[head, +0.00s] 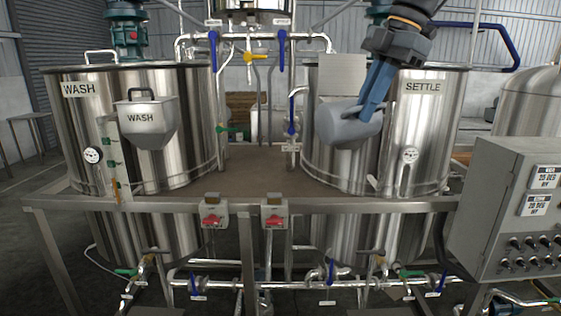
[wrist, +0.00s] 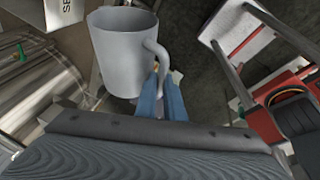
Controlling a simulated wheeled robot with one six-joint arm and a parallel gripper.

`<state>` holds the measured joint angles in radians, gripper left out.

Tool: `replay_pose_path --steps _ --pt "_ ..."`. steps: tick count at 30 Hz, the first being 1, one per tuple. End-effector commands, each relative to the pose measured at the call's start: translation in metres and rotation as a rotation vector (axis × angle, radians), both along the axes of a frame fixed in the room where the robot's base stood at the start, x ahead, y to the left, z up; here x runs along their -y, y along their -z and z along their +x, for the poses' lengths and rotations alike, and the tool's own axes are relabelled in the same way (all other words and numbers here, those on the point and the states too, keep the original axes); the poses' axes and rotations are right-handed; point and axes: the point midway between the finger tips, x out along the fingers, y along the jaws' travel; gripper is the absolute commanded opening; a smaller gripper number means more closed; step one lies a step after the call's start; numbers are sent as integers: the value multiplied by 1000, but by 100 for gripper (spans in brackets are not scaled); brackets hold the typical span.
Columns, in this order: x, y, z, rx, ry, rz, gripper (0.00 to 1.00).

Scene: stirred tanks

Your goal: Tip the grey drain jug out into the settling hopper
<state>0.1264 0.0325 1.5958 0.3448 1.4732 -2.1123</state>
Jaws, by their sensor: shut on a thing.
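The grey drain jug (head: 345,126) hangs in front of the right-hand tank in the head view, tilted with its mouth side toward the left. It also shows in the wrist view (wrist: 122,58), where its rim faces up the picture; its contents cannot be made out. My gripper (head: 370,108) comes down from the upper right, its blue fingers shut on the jug's handle (wrist: 160,58). The settling hopper (head: 341,76) is on the front of the SETTLE tank (head: 425,125); the jug hides its lower part. Part of its "SE" label shows in the wrist view (wrist: 66,10).
A wash hopper (head: 147,118) hangs on the WASH tank (head: 75,115) at left. A steel frame rail (head: 340,205) with red switches (head: 274,220) runs across the front. A control box (head: 515,205) stands at right. Valves and pipes fill the middle.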

Motion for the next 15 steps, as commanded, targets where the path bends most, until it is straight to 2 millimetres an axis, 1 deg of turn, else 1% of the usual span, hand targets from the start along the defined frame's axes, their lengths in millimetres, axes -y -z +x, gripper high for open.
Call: replay_pose_path --steps 1,2,5,6,8,9,11,12,14,15 --pt "0 13 0 -4 28 0 0" --pt "1 20 0 -4 44 1 0" --pt "2 54 2 -6 122 0 0" --pt "3 74 4 -8 165 0 0" --pt "5 104 6 -10 235 0 0" --pt "5 125 7 -11 284 0 0" --pt "7 156 10 -12 359 0 0" --pt "8 178 11 -12 408 -1 0" --pt "9 209 14 -13 483 -3 0" --pt "10 230 16 -14 532 -3 0"
